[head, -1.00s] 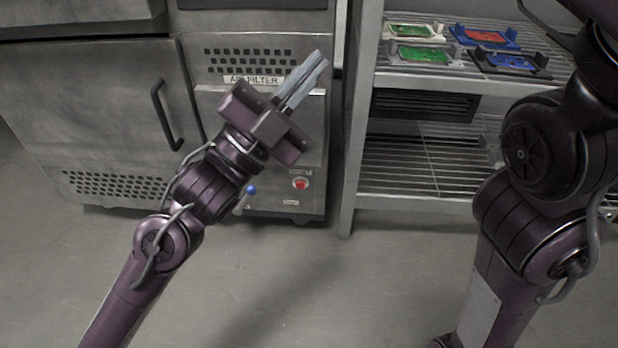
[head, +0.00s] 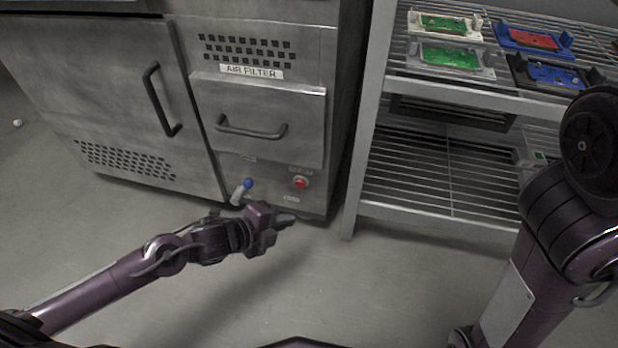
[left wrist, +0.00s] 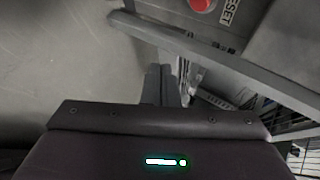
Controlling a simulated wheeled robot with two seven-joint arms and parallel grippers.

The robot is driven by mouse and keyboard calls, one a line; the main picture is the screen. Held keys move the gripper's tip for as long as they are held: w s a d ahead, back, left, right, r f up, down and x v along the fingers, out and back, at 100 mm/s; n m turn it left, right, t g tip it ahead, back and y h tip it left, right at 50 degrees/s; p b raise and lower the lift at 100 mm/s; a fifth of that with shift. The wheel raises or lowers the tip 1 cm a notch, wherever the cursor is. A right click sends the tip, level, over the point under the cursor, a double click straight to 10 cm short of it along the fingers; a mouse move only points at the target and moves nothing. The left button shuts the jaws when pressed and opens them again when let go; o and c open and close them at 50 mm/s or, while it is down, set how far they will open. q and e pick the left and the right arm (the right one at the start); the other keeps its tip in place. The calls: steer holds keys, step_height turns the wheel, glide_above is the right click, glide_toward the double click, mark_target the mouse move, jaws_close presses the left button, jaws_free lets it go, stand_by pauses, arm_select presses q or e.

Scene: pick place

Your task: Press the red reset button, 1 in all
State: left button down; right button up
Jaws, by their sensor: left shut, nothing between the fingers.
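The red reset button (head: 300,182) sits low on the front panel of the grey machine, under the drawer. It also shows at the top of the left wrist view (left wrist: 202,4), cut off by the frame edge, beside a RESET label (left wrist: 230,12). My left gripper (head: 288,218) is shut and empty. In the head view it appears below the button, apart from it. Its fingers (left wrist: 160,84) point away from the wrist camera, with the button above and right of them. My right arm stands at the right, and its gripper is out of view.
A wire rack (head: 432,190) stands to the right, with trays of coloured boards on top. The floor in front is clear.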

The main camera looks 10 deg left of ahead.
mark_target(300, 183)
arm_select(q)
steer(key=shift+s+a+f, duration=0.2)
steer(key=shift+a+f, duration=0.15)
steer(key=shift+f, duration=0.3)
steer(key=shift+w, duration=0.1)
steer(key=w+b, duration=0.2)
steer(key=w, duration=0.6)
steer(key=shift+w+d+b, duration=0.15)
steer(key=shift+w+b, duration=0.2)
steer(key=shift+b, duration=0.05)
stand_by(0.8)
steer(key=shift+w+r, duration=0.1)
steer(key=shift+w, duration=0.05)
stand_by(0.6)
